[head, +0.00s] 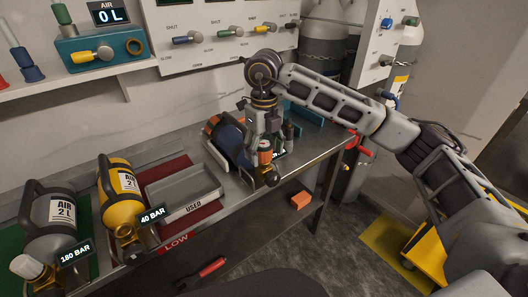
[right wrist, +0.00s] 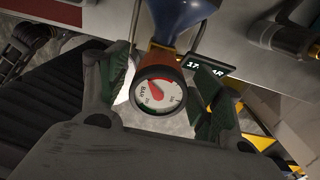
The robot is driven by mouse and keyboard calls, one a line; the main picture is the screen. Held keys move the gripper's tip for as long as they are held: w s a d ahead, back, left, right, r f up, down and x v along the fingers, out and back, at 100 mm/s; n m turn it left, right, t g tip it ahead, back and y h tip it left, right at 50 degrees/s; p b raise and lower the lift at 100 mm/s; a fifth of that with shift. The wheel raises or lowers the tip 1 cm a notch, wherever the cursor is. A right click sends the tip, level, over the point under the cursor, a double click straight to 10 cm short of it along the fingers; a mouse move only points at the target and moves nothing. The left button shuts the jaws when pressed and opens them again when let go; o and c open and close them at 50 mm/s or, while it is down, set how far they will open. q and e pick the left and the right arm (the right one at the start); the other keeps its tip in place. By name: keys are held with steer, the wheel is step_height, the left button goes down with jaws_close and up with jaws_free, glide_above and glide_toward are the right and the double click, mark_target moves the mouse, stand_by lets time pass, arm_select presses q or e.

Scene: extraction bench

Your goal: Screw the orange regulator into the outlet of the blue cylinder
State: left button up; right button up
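The blue cylinder (head: 229,137) lies tilted on the bench at its right end, partly behind my right gripper. In the right wrist view its blue end (right wrist: 180,18) narrows at the top centre. The orange regulator (head: 265,157) has a round white gauge. In the right wrist view the orange regulator (right wrist: 158,56) sits directly below the blue end and appears to meet it; the thread is not visible. My right gripper (head: 265,165) is around the regulator. Its fingers (right wrist: 157,95) stand apart on both sides of the gauge, with a visible gap on the left. My left gripper is out of view.
A partly hidden BAR display (right wrist: 212,67) is beside the gauge. A valve panel (head: 210,55) rises behind.

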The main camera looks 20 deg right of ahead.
steer(key=shift+n, duration=0.3)
steer(key=shift+n+b, duration=0.65)
steer(key=shift+n, duration=2.15)
steer(key=shift+n+b, duration=0.55)
steer(key=shift+n, duration=2.25)
steer(key=c, duration=1.2)
